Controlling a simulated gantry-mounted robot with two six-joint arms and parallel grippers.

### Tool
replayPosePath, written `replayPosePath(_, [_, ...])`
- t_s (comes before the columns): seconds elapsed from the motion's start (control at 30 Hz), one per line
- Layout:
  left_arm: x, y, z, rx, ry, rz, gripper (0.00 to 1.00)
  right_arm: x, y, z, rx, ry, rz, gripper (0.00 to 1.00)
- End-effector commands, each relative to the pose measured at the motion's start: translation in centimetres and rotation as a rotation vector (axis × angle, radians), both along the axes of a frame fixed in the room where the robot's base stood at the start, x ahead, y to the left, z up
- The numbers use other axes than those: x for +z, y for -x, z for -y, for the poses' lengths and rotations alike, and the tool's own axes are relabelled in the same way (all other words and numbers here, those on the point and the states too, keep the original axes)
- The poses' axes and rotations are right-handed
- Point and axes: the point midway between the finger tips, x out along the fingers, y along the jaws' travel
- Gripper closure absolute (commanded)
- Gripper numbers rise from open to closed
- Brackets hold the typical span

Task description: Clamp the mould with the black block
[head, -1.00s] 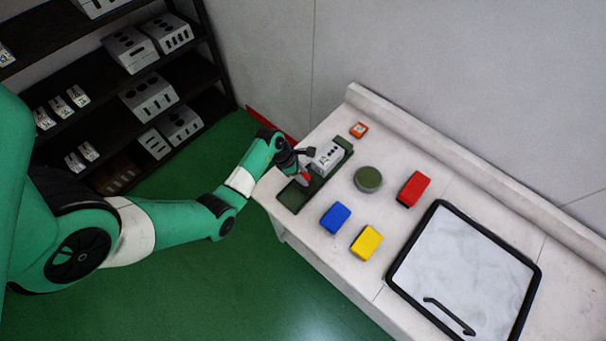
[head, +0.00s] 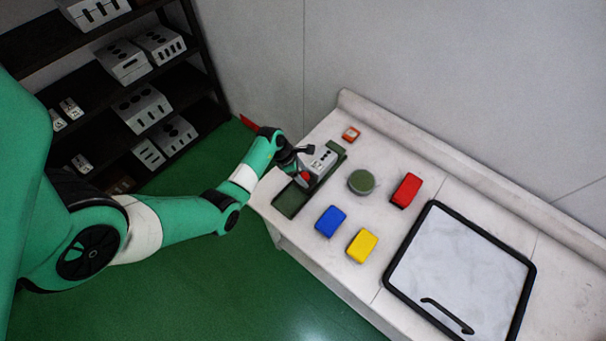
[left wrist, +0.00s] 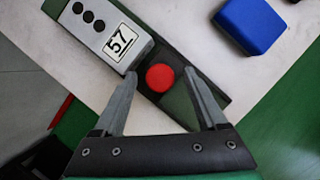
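The grey mould (head: 322,160), with black round holes and a "57" label, sits in a dark green tray (head: 276,203). The mould also shows at the top left of the left wrist view (left wrist: 104,38). The black block (left wrist: 151,95) lies in the tray against or very near the mould's labelled end, with a round red knob (left wrist: 160,77) on top. My left gripper (left wrist: 161,74) is open, its fingers on either side of the knob with visible gaps. In the head view my left gripper (head: 298,170) is over the block and partly hides it. My right gripper is out of view.
On the white table stand a blue block (head: 330,221), a yellow block (head: 362,246), a red block (head: 406,189), a round green piece (head: 361,181) and a small orange item (head: 351,134). A black-framed panel (head: 460,265) lies at right. A shelf (head: 130,100) holds several grey moulds.

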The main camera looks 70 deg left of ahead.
Motion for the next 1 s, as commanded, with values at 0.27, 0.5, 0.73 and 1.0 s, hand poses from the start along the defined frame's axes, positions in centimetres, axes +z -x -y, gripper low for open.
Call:
replayPosePath(0.27, [0.2,0.1,0.0,0.000,0.000,0.000,0.26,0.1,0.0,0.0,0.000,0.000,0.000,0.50])
replayPosePath(0.5, [3.8,1.3,-0.4,0.002,-0.002,0.002,0.26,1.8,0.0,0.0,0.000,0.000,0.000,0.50])
replayPosePath(0.73, [8.7,3.4,-0.8,0.002,-0.003,0.002,0.26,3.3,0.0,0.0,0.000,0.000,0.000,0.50])
replayPosePath(1.0, [10.8,4.4,-0.9,0.001,0.000,0.000,0.26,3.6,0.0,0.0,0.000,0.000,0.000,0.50])
